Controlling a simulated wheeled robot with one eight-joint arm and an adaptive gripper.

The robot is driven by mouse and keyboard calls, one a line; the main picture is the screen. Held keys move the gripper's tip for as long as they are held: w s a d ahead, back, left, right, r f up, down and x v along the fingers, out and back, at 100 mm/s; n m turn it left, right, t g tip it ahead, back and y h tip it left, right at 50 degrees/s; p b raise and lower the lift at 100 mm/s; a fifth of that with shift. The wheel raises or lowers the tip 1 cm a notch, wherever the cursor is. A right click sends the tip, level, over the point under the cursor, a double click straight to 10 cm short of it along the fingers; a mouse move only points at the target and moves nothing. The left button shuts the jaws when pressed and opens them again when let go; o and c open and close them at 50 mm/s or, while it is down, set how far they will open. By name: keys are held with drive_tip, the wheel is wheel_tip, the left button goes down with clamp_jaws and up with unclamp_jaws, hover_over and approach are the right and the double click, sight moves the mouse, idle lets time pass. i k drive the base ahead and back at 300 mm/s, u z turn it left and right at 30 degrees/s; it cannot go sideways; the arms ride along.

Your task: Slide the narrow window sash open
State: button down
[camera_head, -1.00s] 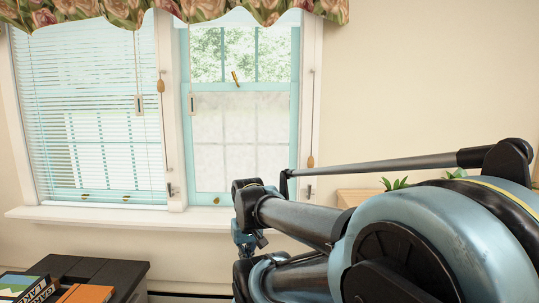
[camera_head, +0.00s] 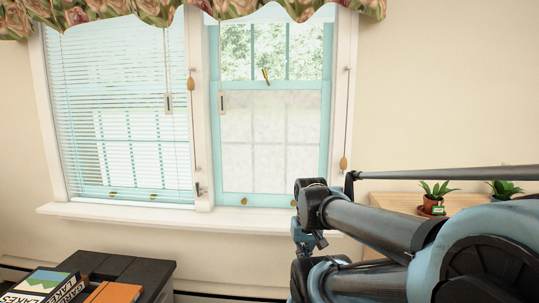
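The narrow window is the right one of two, with teal-framed sashes in a white frame. Its lower sash (camera_head: 271,86) has frosted-looking panes and sits down at the sill, shut. Its upper sash (camera_head: 253,50) shows green trees outside. A small brass-coloured latch (camera_head: 265,75) stands at the rail where the sashes meet. Small brass pieces (camera_head: 243,201) sit on the lower sash's bottom rail. My arm crosses the lower right, its folded joints in front of the sash's lower right corner and the sill. I cannot make out my gripper's fingers.
A wider window with white blinds (camera_head: 120,120) is at left. A white sill (camera_head: 130,212) runs below both windows. A dark table (camera_head: 140,270) with books (camera_head: 42,282) is at lower left. Potted plants (camera_head: 434,198) stand on a wooden surface (camera_head: 395,202) behind my arm. Floral valance (camera_head: 290,10) hangs above.

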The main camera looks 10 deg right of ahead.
sight(267, 139)
drive_tip(key=z, duration=0.05)
drive_tip(key=i, duration=0.1)
drive_tip(key=u, duration=1.4)
drive_tip(key=k, duration=1.1)
drive_tip(key=z, duration=1.1)
drive_tip(key=i, duration=1)
drive_tip(key=z, duration=0.05)
